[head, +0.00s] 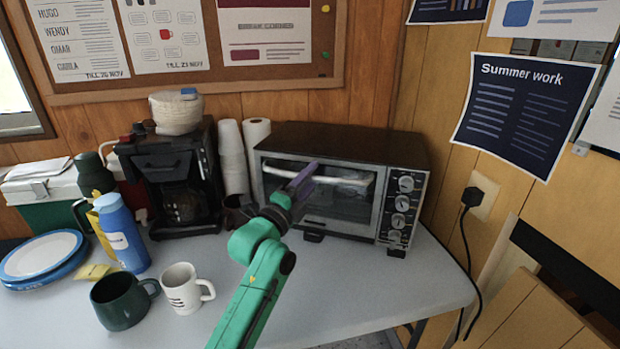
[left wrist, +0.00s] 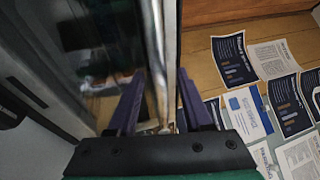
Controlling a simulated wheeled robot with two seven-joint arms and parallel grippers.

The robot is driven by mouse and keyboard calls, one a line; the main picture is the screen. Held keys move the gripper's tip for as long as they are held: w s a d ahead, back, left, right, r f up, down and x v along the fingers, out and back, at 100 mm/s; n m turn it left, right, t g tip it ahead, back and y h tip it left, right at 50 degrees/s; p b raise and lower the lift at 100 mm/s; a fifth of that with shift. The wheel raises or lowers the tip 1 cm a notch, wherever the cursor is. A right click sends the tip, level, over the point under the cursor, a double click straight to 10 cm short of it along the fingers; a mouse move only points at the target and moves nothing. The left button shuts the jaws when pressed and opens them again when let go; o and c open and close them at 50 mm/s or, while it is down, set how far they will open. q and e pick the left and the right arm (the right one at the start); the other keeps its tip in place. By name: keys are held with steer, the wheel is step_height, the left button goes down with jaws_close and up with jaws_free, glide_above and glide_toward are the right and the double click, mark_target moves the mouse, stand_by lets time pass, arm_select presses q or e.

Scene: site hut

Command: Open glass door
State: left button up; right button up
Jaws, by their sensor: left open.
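A dark toaster oven (head: 345,142) stands on the table, its glass door (head: 345,207) upright and apparently closed. A pale bar handle (head: 345,181) runs along the top of the door. My left gripper (head: 304,178), with purple fingers on a green arm, is at the handle and hides part of it. In the left wrist view, the open fingers of the left gripper (left wrist: 158,105) lie on either side of the handle (left wrist: 157,62), with the glass (left wrist: 92,55) at left. I cannot tell whether either finger touches the bar. My right gripper is not in view.
A coffee maker (head: 172,180) and stacked cups (head: 232,155) stand left of the oven. A dark green mug (head: 119,303), a white mug (head: 183,290) and a blue bottle (head: 119,235) are nearer. The table (head: 400,290) is clear before the oven's right side.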

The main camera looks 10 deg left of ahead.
arm_select(q)
jaws_close()
stand_by(1.3)
